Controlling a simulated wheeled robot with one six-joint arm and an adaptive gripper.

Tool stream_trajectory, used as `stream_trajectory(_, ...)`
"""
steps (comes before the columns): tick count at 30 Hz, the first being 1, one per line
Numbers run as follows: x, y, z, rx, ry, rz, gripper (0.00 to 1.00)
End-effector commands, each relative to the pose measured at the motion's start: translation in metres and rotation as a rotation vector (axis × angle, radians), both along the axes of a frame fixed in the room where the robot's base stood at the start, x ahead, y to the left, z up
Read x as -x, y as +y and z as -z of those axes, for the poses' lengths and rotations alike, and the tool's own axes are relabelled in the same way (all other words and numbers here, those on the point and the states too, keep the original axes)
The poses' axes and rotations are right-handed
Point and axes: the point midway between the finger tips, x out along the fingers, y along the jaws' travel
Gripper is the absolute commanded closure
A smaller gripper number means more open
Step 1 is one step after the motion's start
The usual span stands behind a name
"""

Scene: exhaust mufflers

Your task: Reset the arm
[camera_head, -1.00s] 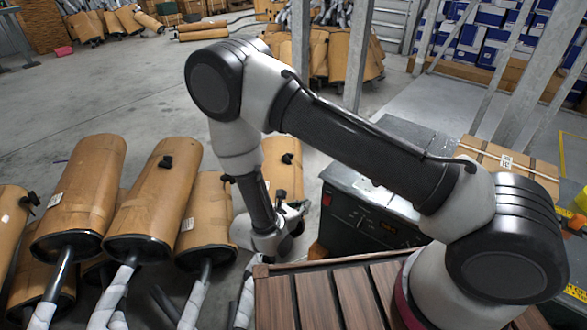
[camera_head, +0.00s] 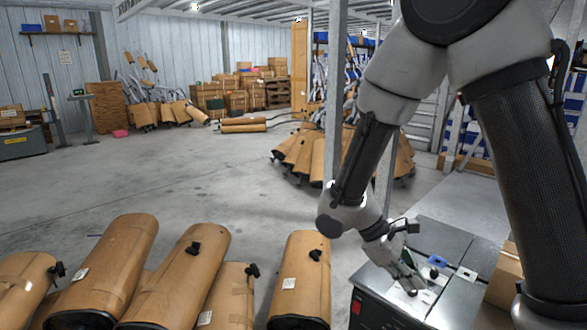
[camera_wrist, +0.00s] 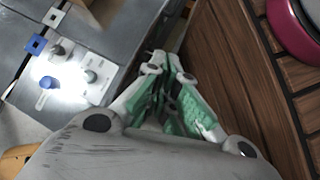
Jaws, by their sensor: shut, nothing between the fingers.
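My gripper (camera_head: 411,285) is at the end of my bent arm, in front of and partly over the dark machine cabinet (camera_head: 388,303) in the head view. In the wrist view my gripper (camera_wrist: 160,62) shows grey and green fingers that lie close together at the tips, shut with nothing between them. A wooden slatted surface (camera_wrist: 215,75) is to the right of the fingers in the wrist view. The grey cabinet top (camera_wrist: 110,22) with knobs and a blue part is to their left.
Several brown wrapped mufflers (camera_head: 112,262) stand at the lower left. More mufflers (camera_head: 312,152) are heaped behind a metal post (camera_head: 333,100). A cardboard box (camera_head: 505,280) is right of the cabinet. The concrete floor (camera_head: 170,180) at middle left is clear.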

Motion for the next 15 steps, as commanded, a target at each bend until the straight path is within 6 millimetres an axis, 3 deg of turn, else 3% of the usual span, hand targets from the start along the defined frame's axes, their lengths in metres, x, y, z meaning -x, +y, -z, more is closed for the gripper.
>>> stream_trajectory(3, 0.017, -0.015, -0.040, -0.148, -0.105, 0.197, 1.00)
stream_trajectory(15, 0.071, -0.059, -0.145, -0.577, -0.537, 0.692, 1.00)
